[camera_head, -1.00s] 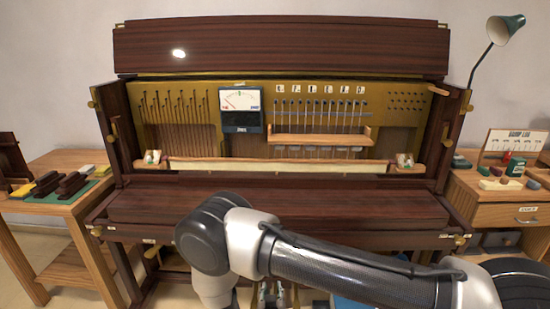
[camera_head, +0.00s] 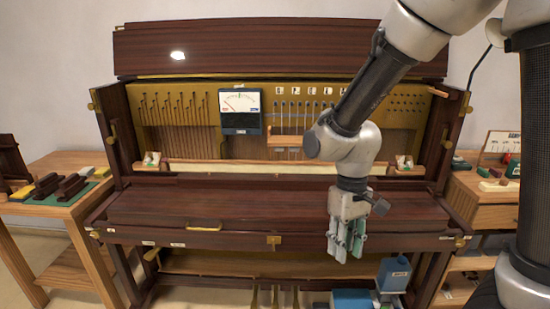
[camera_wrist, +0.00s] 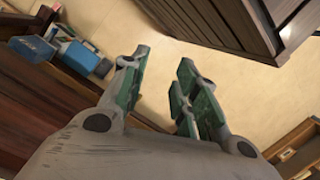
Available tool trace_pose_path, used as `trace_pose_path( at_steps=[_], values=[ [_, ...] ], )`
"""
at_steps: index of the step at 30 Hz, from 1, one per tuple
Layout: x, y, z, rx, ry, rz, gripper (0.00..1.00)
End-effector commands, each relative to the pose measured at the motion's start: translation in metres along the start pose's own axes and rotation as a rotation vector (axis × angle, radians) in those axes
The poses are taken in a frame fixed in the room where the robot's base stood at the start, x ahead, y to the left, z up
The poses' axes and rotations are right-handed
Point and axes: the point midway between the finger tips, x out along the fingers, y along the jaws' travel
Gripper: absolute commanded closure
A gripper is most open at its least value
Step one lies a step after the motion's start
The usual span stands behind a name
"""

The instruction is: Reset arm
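My gripper (camera_head: 346,246) hangs from my raised arm in front of the piano's right half, fingers pointing down. In the wrist view my gripper (camera_wrist: 160,90) shows its green-padded fingers apart, with nothing between them. The upright piano (camera_head: 150,205) has its front panel off, showing strings and pins. Its dark key cover (camera_head: 240,196) is shut. My arm hides part of the right strings and the wooden rail there.
A meter (camera_head: 240,111) is mounted inside the piano. Side tables (camera_head: 75,190) with blocks stand left and a desk (camera_head: 485,210) right. A blue container (camera_head: 393,274) and a blue box (camera_head: 352,299) are low down below my gripper.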

Motion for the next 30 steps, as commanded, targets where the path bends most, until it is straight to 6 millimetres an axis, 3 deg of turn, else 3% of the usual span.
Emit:
trace_pose_path(
  at_steps=[1,6,12,15,21,30],
  values=[
    [-0.023,0.017,0.017,0.017,0.02,0.005,0.7],
    [-0.08,0.067,0.08,0.09,0.096,0.043,0.7],
    [-0.128,0.109,0.138,0.233,0.316,0.093,0.7],
    [-0.147,0.119,0.159,0.31,0.429,0.108,0.7],
    [-0.171,0.133,0.186,0.42,0.564,0.139,0.7],
    [-0.171,0.136,0.188,0.44,0.561,0.14,0.7]
  ],
)
